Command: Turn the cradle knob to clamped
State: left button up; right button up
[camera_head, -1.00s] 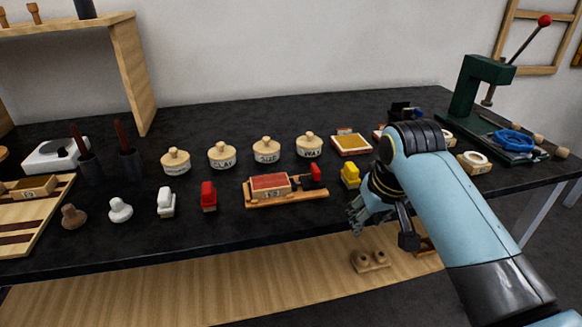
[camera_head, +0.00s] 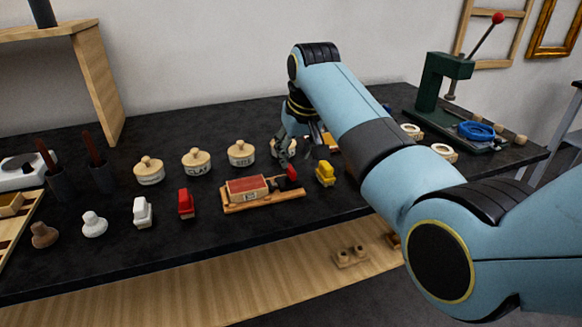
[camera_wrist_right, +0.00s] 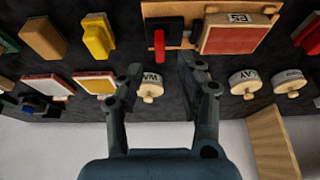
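The wooden cradle (camera_head: 262,203) lies on the dark bench with a red-topped block (camera_head: 246,186) in it. Its knob, a red lever (camera_head: 291,172) on a black mount, is at the cradle's right end. In the right wrist view the red lever (camera_wrist_right: 159,47) and black mount show at the top, beside the red block (camera_wrist_right: 232,36). My right gripper (camera_head: 286,152) is behind the cradle, apart from the knob. In the wrist view its fingers (camera_wrist_right: 160,72) are spread and empty, with the WAX pot (camera_wrist_right: 150,90) below, between them. My left gripper is not in view.
A yellow piece (camera_head: 325,175) stands right of the cradle and a red one (camera_head: 186,204) left. Lidded pots (camera_head: 240,155) line the back. A green press (camera_head: 436,85) with a red-tipped lever stands at the far right.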

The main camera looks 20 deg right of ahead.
aim_at(291, 168)
jog(key=x, duration=0.5)
jog(key=shift+w+f+b, duration=0.15)
jog(key=shift+f+b, duration=0.1)
jog(key=shift+b, duration=0.15)
grip_shut()
